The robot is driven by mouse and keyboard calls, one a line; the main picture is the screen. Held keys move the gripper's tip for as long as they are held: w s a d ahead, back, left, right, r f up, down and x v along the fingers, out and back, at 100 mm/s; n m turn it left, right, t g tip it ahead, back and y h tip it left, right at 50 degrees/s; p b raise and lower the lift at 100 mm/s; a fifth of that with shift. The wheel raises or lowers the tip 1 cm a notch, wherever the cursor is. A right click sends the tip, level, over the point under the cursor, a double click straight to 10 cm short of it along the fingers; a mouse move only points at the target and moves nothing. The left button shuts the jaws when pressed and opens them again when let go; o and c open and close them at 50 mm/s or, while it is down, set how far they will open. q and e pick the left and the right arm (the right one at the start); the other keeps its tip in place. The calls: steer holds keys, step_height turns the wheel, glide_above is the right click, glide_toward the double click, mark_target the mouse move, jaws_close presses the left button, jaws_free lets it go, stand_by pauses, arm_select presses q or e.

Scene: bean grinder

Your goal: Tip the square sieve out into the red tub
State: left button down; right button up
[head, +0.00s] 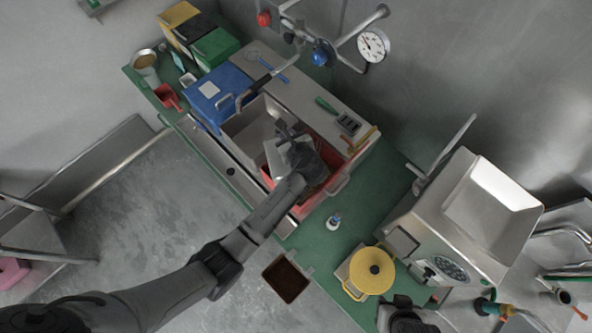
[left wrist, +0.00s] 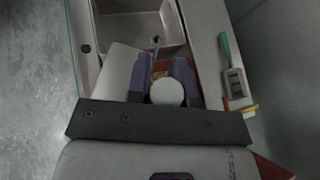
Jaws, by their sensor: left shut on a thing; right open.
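My left gripper (head: 287,140) is over the sink and the red tub. It is shut, its two fingers (left wrist: 162,68) close around a thing with a pale round end. A flat silver-grey piece, which looks like the square sieve (head: 274,160), is beside the fingers, also in the left wrist view (left wrist: 117,72). It looks tilted; its inside is hidden, and I cannot tell if anything is falling out. The red tub (head: 328,150) is at the right end of the sink, partly hidden by my left arm. My right gripper (head: 404,304) is open near the bottom edge, apart from these things.
A blue box (head: 215,97) stands left of the sink. A yellow pot (head: 370,270) and a small white bottle (head: 333,222) are on the green counter to the right. A square container with dark brown contents (head: 286,279) is at the front edge.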

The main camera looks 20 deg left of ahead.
arm_select(q)
steer(key=w+d+m+g+y+b, duration=0.1)
steer(key=w+d+m+y+b, duration=0.2)
steer(key=w+d, duration=0.3)
steer(key=d, duration=0.3)
steer(key=shift+r+m, duration=0.2)
steer(key=shift+m, duration=0.2)
stand_by(1.0)
steer(key=shift+d, duration=0.1)
stand_by(0.6)
